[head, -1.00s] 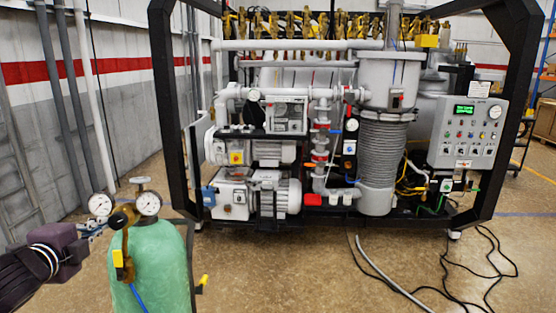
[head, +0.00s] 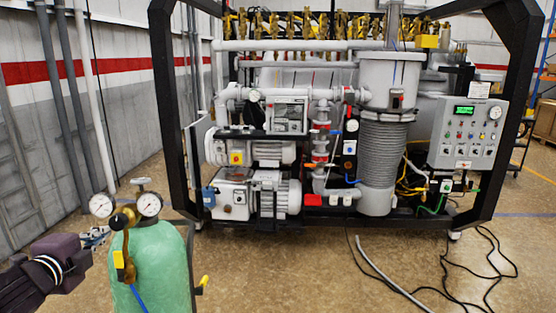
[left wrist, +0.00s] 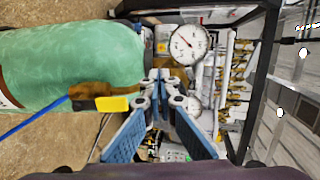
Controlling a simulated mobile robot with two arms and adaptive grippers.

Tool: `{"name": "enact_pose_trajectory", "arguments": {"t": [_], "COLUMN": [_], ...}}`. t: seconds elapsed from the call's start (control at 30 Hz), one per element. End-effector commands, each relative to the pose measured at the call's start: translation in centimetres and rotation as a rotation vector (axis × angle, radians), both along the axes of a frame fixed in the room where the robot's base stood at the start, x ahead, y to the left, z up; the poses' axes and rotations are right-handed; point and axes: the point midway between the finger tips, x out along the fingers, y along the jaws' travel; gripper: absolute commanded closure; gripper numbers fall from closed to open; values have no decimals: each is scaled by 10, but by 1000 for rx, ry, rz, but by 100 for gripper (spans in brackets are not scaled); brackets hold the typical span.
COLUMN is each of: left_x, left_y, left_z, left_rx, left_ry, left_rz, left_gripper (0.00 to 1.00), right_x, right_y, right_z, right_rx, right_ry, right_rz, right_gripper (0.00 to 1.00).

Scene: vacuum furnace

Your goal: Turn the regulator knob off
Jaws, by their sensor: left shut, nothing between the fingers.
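A green gas cylinder (head: 155,265) stands at the lower left of the head view. Its brass regulator (head: 125,218) sits at the top, with two round white gauges and a yellow tag. My left gripper (head: 104,233) is just left of the regulator, below the left gauge (head: 102,205). In the left wrist view the left gripper (left wrist: 158,76) is shut and empty, its blue fingers close to the cylinder top. The brass body (left wrist: 90,91), the yellow tag (left wrist: 112,104) and a gauge (left wrist: 188,42) show there. I cannot tell whether the fingers touch the regulator. My right gripper is out of view.
A blue hose (head: 138,298) hangs from the regulator. The vacuum furnace with its black frame (head: 168,105) stands behind, with a control panel (head: 468,133) at the right. A grey hose (head: 385,270) and black cables lie on the floor in front. A grey wall is at the left.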

Motion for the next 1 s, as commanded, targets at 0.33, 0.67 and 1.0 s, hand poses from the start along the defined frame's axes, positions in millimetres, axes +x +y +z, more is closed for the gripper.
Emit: {"name": "enact_pose_trajectory", "arguments": {"t": [0.33, 0.67, 1.0], "left_x": [-1, -25, -48], "left_y": [3, 5, -1], "left_z": [-1, -3, 8], "left_rx": [0, 6, -7], "left_ry": [-6, 1, 2], "left_rz": [-7, -2, -6], "left_gripper": [100, 100, 100], "right_x": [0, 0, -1], "right_y": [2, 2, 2], "right_z": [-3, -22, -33], "right_rx": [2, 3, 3], "right_ry": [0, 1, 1], "right_rz": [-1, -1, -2], "right_gripper": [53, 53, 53]}}
